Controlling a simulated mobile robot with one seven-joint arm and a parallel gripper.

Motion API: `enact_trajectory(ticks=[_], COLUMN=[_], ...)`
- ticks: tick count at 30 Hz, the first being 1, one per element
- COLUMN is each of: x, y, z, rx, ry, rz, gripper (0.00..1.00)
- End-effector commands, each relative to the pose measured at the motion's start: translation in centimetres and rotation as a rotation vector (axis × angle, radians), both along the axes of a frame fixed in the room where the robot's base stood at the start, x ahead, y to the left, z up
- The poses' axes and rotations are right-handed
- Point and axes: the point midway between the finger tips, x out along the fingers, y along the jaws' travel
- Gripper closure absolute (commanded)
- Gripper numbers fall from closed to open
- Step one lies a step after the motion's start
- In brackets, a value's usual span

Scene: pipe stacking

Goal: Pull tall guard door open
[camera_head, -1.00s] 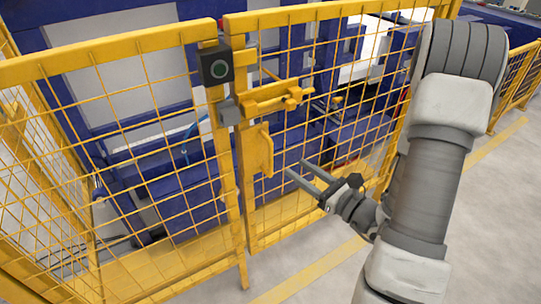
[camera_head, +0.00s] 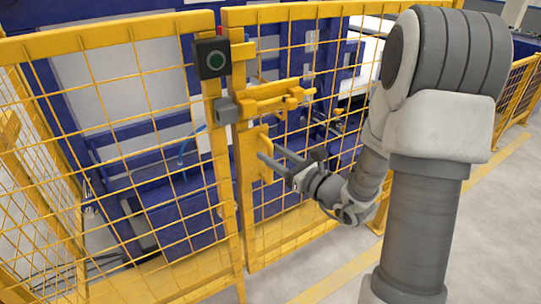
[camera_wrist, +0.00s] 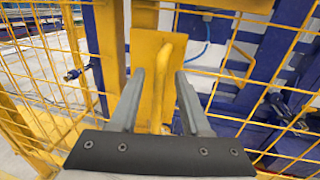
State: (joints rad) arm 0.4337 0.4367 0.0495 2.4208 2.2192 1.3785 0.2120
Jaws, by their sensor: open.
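The tall yellow mesh guard door (camera_head: 310,130) stands in line with the fixed fence panel, with only a narrow gap at its left edge. Its yellow handle (camera_head: 265,142) sits on the left upright, below the yellow latch (camera_head: 268,103). My gripper (camera_head: 271,155) is open at the handle, and its fingers partly cover the handle's lower part. In the wrist view, the fingers (camera_wrist: 160,75) point forward on either side of a yellow upright piece, which looks like the handle (camera_wrist: 153,95). I cannot tell whether they touch it.
Blue machinery (camera_head: 160,205) stands behind the mesh. Grey floor (camera_head: 480,230) is open at the right.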

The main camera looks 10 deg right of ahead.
Motion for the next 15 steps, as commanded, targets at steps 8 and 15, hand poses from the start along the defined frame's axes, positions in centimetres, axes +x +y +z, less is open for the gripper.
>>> enact_trajectory(ticks=[8, 15], x=[0.98, 0.94], y=[0.59, 0.57], z=[0.02, 0.02], rx=[0.001, 0.001], ry=[0.0, 0.0], rz=[0.0, 0.0], gripper=[0.53, 0.67])
